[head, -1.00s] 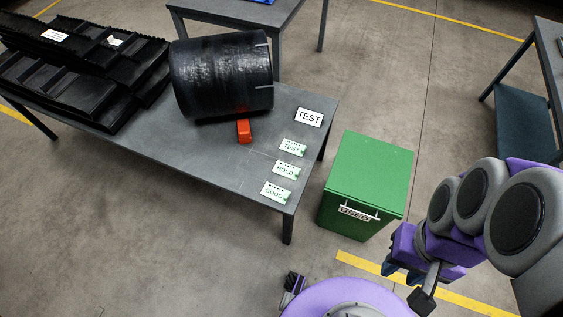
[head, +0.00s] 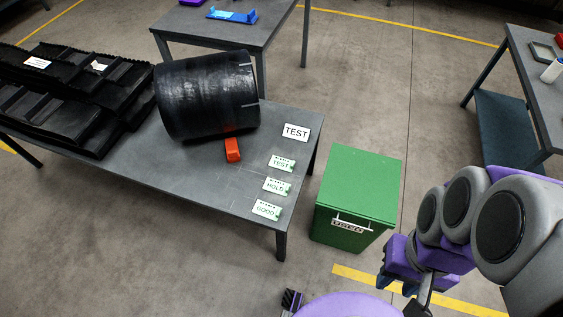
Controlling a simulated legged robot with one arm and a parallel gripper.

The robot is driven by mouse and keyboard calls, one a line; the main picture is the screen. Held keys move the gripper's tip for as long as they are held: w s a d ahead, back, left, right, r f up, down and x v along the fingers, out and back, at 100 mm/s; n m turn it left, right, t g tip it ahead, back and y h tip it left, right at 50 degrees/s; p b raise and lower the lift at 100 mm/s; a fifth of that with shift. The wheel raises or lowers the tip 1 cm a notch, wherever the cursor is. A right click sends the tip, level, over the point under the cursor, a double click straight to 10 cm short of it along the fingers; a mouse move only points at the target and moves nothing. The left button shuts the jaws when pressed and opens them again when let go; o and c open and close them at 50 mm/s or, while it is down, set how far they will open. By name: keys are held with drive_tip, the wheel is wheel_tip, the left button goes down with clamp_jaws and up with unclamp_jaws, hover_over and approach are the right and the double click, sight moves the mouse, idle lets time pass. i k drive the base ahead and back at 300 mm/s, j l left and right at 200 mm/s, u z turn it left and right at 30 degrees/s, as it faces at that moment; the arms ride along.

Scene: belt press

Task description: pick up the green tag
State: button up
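Three small white tags with green edges lie in a column on the near right end of the dark grey table. They read TEST (head: 281,163), HOLD (head: 277,186) and GOOD (head: 266,209). No tag is green all over, so I cannot tell which one the task names. My gripper (head: 398,285) hangs at the lower right, to the right of the table and apart from the tags.
On the dark grey table (head: 215,185) are a black roll (head: 207,95), an orange block (head: 232,149), stacked black belts (head: 70,105) and a white TEST sign (head: 296,132). A green USED bin (head: 358,190) stands between table and gripper. Other tables stand behind (head: 285,20) and right (head: 525,90).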

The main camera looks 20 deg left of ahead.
sight(283, 164)
drive_tip(key=u, duration=1.4)
drive_tip(key=j+z, duration=0.1)
drive_tip(key=z, duration=0.4)
drive_tip(key=i+j+z, duration=0.2)
drive_tip(key=j, duration=0.2)
drive_tip(key=i+j+z, duration=0.2)
drive_tip(key=j, duration=0.2)
drive_tip(key=j+z, duration=0.15)
drive_tip(key=j, duration=0.25)
drive_tip(key=i+j+z, duration=0.2)
drive_tip(key=j, duration=0.25)
drive_tip(key=i+j, duration=0.1)
drive_tip(key=j, duration=0.2)
drive_tip(key=i+j, duration=0.1)
drive_tip(key=j, duration=0.15)
drive_tip(key=i+j, duration=0.1)
drive_tip(key=j, duration=0.2)
drive_tip(key=i+l, duration=0.1)
drive_tip(key=i+z, duration=0.05)
